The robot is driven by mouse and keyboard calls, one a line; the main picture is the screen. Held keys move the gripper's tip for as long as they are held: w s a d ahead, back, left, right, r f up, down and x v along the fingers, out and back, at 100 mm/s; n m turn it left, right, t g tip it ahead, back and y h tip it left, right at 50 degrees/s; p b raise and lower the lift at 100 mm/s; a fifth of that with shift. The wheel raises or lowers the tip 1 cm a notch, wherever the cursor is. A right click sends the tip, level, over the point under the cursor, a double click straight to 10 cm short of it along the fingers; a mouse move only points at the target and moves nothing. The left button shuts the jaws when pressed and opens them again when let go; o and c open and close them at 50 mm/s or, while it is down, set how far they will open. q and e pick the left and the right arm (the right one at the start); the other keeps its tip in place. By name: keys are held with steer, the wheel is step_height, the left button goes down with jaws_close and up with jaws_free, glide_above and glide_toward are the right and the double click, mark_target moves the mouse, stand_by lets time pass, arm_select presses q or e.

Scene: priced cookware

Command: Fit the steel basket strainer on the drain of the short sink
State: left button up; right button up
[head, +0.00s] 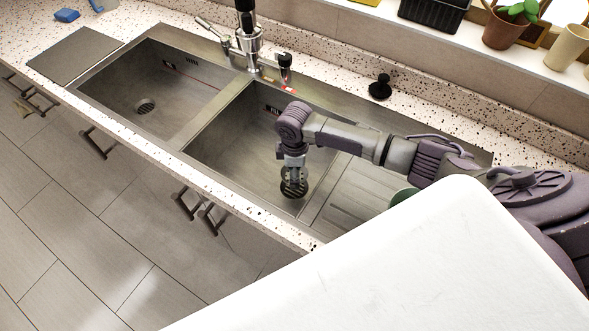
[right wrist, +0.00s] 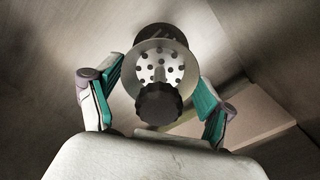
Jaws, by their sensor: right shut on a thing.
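My right gripper (head: 292,170) reaches down into the right basin (head: 232,150) of the steel double sink. It is shut on the steel basket strainer (right wrist: 176,66), a perforated cup with a wide rim and a dark knob facing the wrist camera. The fingers stand on either side of it in the right wrist view (right wrist: 158,100). A dark round drain (head: 294,189) shows just below the gripper, and partly behind the strainer in the wrist view (right wrist: 165,36). I cannot tell whether strainer and drain touch. The left basin (head: 170,80) has its own slotted drain (head: 146,106). My left gripper is out of view.
A tall faucet (head: 249,40) stands behind the divider between the basins. A black knobbed stopper (head: 380,88) sits on the speckled counter behind the sink. A ribbed drainboard (head: 352,205) lies right of the right basin. A potted plant (head: 506,28) stands on the ledge.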

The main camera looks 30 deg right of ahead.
steer(key=shift+r+p, duration=0.15)
steer(key=shift+p, duration=0.25)
steer(key=shift+f+b, duration=0.5)
steer(key=shift+f, duration=0.1)
steer(key=shift+f+b, duration=1.05)
steer(key=shift+f, duration=0.85)
steer(key=shift+p, duration=0.35)
steer(key=shift+f, duration=0.2)
steer(key=shift+f+b, duration=0.6)
steer(key=shift+f, duration=0.15)
steer(key=shift+p, duration=0.3)
